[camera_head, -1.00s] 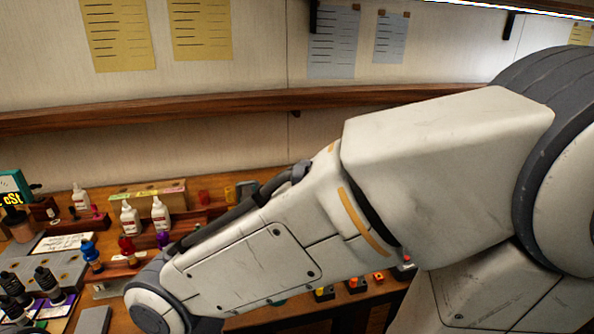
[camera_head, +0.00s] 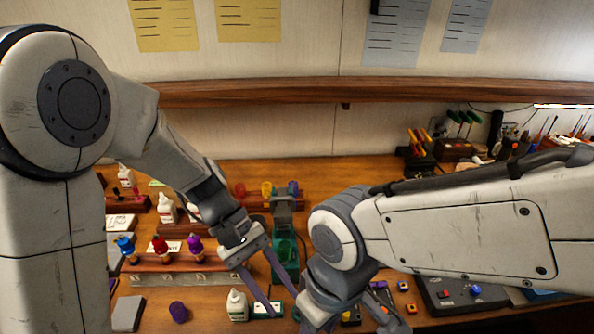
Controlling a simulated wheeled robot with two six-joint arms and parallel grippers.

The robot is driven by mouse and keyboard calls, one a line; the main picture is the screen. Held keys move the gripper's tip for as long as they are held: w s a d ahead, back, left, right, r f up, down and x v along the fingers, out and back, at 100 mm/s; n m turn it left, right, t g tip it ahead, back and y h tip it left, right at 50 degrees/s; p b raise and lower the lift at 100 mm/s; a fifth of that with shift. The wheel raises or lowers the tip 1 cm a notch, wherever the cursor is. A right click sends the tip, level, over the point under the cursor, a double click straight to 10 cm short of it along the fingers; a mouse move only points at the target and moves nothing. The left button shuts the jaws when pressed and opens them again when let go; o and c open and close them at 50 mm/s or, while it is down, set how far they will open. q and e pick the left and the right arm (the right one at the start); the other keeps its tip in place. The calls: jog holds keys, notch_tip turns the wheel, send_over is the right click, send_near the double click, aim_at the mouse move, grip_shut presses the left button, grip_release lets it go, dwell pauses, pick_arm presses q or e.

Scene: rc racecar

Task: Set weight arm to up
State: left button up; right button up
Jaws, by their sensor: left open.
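My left gripper (camera_head: 278,299) reaches down over the bench with its two long fingers apart, open and empty. Just behind it stands a green upright device (camera_head: 285,246) with a grey top, partly covered by the gripper. I cannot make out which part is the weight arm or how it is set. My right arm comes in from the right, and its wrist (camera_head: 335,245) is close beside the green device. My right gripper (camera_head: 372,305) is at the bottom edge, largely hidden by its own wrist, so its opening is unclear.
A rack with blue, red and purple-topped tools (camera_head: 160,258) stands left of the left gripper. A white bottle (camera_head: 237,305) and a purple cap (camera_head: 179,311) are in front. A dark control box (camera_head: 460,297) is at right. Tool holders line the back right.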

pick_arm(q)
jog(key=w+a+r+n+t+h+p, duration=0.1)
jog(key=w+a+r+n+h+p, duration=0.15)
jog(key=w+n+h, duration=0.55)
jog(key=n+t+h+p, duration=0.2)
jog(key=n+t+h, duration=0.1)
jog(key=n+t, duration=0.15)
send_near(288, 199)
jog(key=shift+s+d+f, duration=0.2)
jog(key=shift+d+f, duration=0.3)
jog(key=shift+f, duration=0.05)
jog(key=shift+t+h, duration=0.3)
jog(key=shift+t, duration=0.05)
jog(key=d+p, duration=0.1)
jog(key=d, duration=0.2)
jog(key=d+p, duration=0.2)
jog(key=d, duration=0.1)
jog(key=d+p, duration=0.1)
jog(key=d, duration=0.2)
jog(key=shift+w+d+r, duration=0.1)
jog(key=shift+w+r, duration=0.1)
jog(key=shift+r, duration=0.1)
jog(key=shift+d+f+p, duration=0.15)
jog(key=shift+d+p, duration=0.2)
jog(key=shift+d, duration=0.2)
pick_arm(e)
notch_tip(288, 199, up, 11)
